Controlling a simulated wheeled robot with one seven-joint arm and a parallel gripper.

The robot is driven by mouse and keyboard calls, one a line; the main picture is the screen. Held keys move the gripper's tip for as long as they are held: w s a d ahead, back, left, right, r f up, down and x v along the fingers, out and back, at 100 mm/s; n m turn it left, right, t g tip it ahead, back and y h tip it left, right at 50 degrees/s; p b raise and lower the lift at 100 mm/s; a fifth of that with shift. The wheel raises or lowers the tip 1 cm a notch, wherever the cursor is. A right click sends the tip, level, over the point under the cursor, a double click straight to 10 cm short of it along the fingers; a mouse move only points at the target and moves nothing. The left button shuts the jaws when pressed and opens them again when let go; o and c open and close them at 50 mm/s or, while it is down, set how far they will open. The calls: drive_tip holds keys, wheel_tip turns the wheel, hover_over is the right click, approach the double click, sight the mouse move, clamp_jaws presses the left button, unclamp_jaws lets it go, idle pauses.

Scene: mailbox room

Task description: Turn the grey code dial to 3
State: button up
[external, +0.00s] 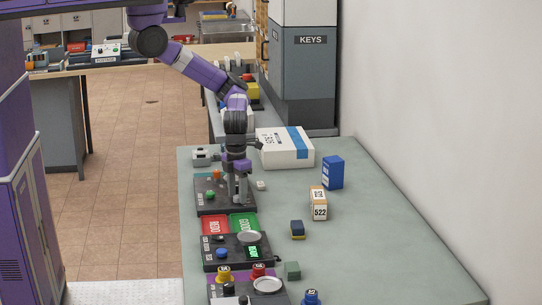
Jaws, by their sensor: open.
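My gripper (240,198) points down over the right part of a dark control panel (207,207) on the grey-green table. It is open, with its fingertips low, close to the panel's surface. I cannot make out the grey code dial or its number; the gripper covers that part of the panel. I cannot tell whether the fingers are around the dial or touch it. An orange knob (217,174) and a green button (210,195) show on the same panel, left of the gripper.
Red (215,225) and green (244,223) plates lie in front of the panel, then a dark device with a lit green display (253,252). A white parcel (285,149), blue box (333,172) and "522" box (318,203) stand behind and right.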

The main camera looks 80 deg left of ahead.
sight(237, 196)
wheel_tip(237, 196, up, 8)
drive_tip(key=shift+f, duration=0.15)
idle(0.7)
